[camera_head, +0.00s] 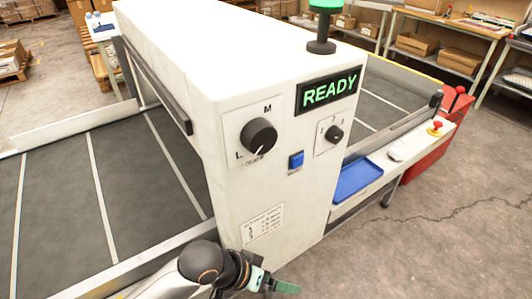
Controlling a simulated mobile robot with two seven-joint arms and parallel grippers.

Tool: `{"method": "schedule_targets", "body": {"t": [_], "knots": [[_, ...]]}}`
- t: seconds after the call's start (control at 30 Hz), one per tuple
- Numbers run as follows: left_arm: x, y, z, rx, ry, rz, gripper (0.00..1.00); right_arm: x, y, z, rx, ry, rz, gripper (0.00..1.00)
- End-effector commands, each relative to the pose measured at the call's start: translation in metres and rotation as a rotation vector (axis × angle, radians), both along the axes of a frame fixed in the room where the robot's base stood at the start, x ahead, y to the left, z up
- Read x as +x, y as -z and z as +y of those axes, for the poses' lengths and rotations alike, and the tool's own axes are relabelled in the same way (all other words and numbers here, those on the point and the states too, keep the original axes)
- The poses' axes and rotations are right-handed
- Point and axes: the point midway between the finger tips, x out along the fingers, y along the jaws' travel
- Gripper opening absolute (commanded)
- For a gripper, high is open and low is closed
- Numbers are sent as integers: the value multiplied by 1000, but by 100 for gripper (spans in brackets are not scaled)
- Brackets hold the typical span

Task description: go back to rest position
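My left arm comes in from the bottom left. Its gripper (274,284) is low in front of the white machine (270,190), near the bottom edge of the picture. I see dark and green parts at its end, pointing to the right, and nothing clearly held. Its finger opening is too small and edge-on to read. My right gripper is out of view. The machine's front has a black dial (258,137), a smaller knob (333,133), a blue button (296,160) and a display (328,91) reading READY in green.
A dark conveyor bed (62,190) lies left of the machine. A blue tray (356,178) sits on a ledge at its right, near a red box (436,130) with a red-knobbed lever. A green lamp (322,25) stands on top. Concrete floor (440,230) is open at the right.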

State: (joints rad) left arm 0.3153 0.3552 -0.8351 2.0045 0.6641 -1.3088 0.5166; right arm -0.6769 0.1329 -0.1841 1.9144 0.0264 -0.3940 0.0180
Motion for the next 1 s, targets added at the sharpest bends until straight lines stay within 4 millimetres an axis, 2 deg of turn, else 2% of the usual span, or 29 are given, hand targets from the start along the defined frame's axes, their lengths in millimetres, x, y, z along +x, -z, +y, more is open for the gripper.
{"method": "schedule_targets", "body": {"t": [0.07,0.17,0.27,0.37,0.6,0.7,0.77,1.0], "knots": [[4,8,0,-70,-69,-36,91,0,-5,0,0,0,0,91],[12,21,10,-119,-158,-105,91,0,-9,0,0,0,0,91],[15,38,31,-128,-248,-178,91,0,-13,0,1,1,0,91],[10,59,62,-95,-331,-251,91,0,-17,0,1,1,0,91],[-34,104,146,94,-439,-398,91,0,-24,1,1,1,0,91],[-52,113,169,163,-445,-433,91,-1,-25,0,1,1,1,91],[-59,116,177,186,-445,-444,91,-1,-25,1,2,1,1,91],[-59,116,177,186,-445,-444,91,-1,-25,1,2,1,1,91]]}}
